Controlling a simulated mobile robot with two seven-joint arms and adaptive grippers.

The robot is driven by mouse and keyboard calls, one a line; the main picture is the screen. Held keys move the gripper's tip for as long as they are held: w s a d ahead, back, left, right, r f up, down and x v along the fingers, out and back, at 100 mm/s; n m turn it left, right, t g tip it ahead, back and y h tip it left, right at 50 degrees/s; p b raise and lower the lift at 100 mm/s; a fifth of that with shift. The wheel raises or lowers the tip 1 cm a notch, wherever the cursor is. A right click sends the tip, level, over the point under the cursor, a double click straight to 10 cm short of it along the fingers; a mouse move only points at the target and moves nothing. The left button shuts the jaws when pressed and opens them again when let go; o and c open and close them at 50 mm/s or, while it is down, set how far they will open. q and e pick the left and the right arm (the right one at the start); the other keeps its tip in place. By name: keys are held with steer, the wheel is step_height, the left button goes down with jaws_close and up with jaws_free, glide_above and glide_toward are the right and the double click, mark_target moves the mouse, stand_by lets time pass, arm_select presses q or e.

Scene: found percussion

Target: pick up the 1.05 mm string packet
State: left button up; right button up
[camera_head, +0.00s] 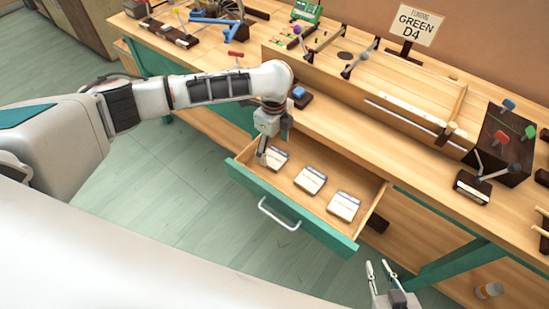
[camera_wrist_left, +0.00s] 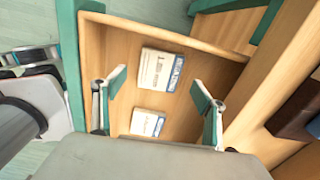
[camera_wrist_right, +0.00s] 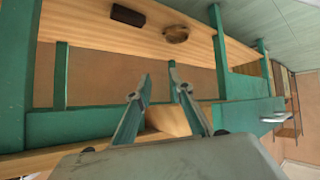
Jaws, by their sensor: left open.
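Three white string packets with dark blue label bands lie flat in a row in the open drawer (camera_head: 290,222): a left packet (camera_head: 275,157), a middle packet (camera_head: 310,180) and a right packet (camera_head: 344,206). Their print is too small to read surely, so I cannot tell which is 1.05 mm. My left gripper (camera_head: 272,147) is open and empty above the left packet, partly covering it. In the left wrist view two packets show, an upper one (camera_wrist_left: 162,71) and a lower one (camera_wrist_left: 147,123), between the spread fingers. My right gripper (camera_head: 378,266) is open and empty, right of the drawer front.
The wooden workbench (camera_head: 330,125) rises behind the drawer, carrying a long wooden box (camera_head: 415,100), a "GREEN D4" sign (camera_head: 413,24) and a dark block with coloured knobs (camera_head: 505,140). The drawer's walls surround the packets. The green floor (camera_head: 150,210) is clear at left.

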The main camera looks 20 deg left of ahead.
mark_target(274, 157)
arm_select(q)
step_height(274, 157, down, 3)
steer(key=shift+s+f+b, duration=0.1)
steer(key=shift+f+b, duration=0.05)
steer(key=shift+b, duration=0.25)
steer(key=shift+f, duration=0.2)
steer(key=shift+r, duration=0.1)
steer(key=c, duration=1)
arm_select(e)
steer(key=shift+w+d, duration=0.2)
steer(key=shift+w, duration=0.55)
steer(key=shift+s, duration=0.1)
